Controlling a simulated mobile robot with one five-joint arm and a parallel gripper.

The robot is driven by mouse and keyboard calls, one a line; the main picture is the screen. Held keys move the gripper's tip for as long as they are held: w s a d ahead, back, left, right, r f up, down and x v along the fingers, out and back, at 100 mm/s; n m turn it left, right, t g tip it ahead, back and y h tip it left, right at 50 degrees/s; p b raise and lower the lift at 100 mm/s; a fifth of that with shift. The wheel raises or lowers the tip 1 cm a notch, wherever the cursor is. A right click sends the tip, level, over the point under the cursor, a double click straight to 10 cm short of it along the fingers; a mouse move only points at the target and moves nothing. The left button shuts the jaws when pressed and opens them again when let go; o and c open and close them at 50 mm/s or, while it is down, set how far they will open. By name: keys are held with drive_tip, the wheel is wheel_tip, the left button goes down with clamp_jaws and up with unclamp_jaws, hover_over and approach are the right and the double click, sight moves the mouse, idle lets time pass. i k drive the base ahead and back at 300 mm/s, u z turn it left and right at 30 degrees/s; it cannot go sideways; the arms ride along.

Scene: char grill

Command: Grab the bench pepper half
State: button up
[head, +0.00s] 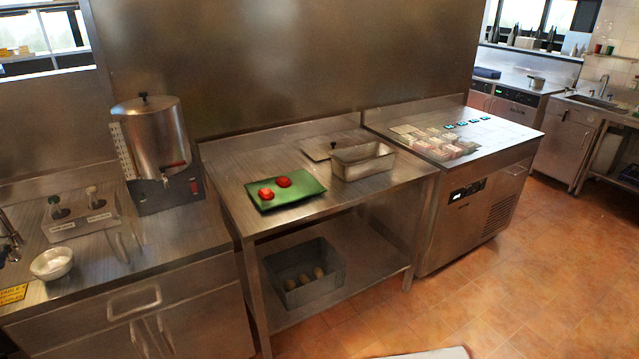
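Two red pieces that look like pepper halves lie on a green tray (308,188) on the middle steel bench. The left red pepper half (266,193) sits near the tray's left side. The right red pepper half (284,182) sits slightly farther back, close beside it. They are small in the head view, so their finer shape is hard to tell. My gripper is not in view.
The steel bench (225,160) also holds a metal pan (363,163) right of the tray. A grey crate (318,293) with several round items stands on its lower shelf. A metal urn (150,135) stands left. Tiled floor (480,290) in front is open.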

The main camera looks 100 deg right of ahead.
sight(282, 182)
drive_tip(key=z, duration=1.9)
